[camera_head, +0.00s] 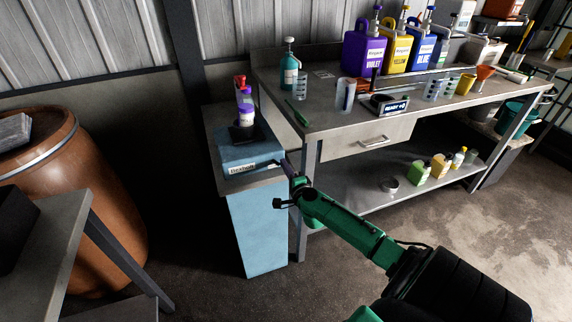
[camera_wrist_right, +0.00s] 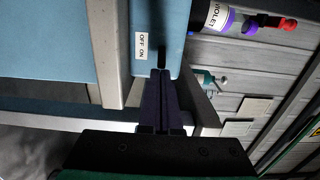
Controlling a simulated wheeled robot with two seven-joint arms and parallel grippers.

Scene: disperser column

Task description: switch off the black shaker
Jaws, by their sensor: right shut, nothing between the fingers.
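The shaker (camera_head: 245,156) is a blue box with a black top part (camera_head: 243,133), standing on a blue cabinet left of the workbench. A violet-labelled bottle with a purple part (camera_head: 246,112) stands on its black top. In the right wrist view, the shaker's blue side (camera_wrist_right: 158,14) bears a white OFF/ON label (camera_wrist_right: 142,46). A small dark switch (camera_wrist_right: 162,53) sits beside the label. My right gripper (camera_head: 280,163) is shut and empty, its fingertips (camera_wrist_right: 160,72) close to the switch. I cannot tell whether they touch it. My left gripper is not in view.
The workbench (camera_head: 330,115) right of the shaker holds a teal pump bottle (camera_head: 289,65), coloured jugs (camera_head: 396,45) and several cups. A drawer (camera_head: 372,139) is under its top. An orange barrel (camera_head: 85,190) stands at the left.

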